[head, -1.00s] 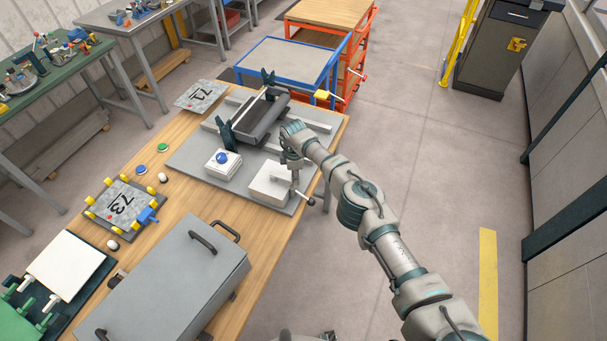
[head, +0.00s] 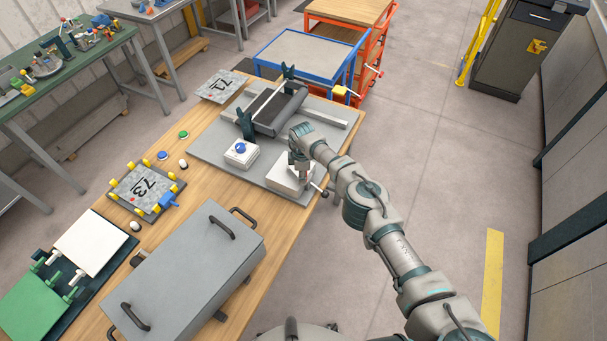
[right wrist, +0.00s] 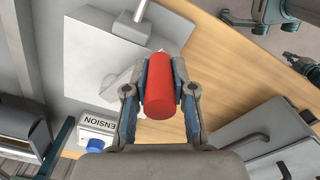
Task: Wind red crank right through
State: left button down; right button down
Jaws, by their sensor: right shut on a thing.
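The red crank handle (right wrist: 160,92) is a plain red cylinder, seen in the right wrist view. My right gripper (right wrist: 160,88) is shut on it, one finger on each side. In the head view my right gripper (head: 299,160) is over the white box (head: 286,180) at the near right corner of the grey bender plate, and its hand hides the red handle. The white box also shows in the right wrist view (right wrist: 95,55), close beyond the handle.
A white block with a blue button (head: 240,149) and the dark roller (head: 278,110) share the plate. A grey lidded case (head: 190,270) lies nearer. A panel marked 73 (head: 148,188) lies left. The floor right of the table is clear.

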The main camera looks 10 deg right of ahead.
jog(key=shift+s+a, duration=0.1)
jog(key=shift+a, duration=0.05)
jog(key=c, duration=1)
grip_release()
jog(key=shift+o, duration=0.2)
jog(key=shift+r, duration=0.55)
notch_tip(320, 180, up, 11)
jog(key=shift+f, duration=0.15)
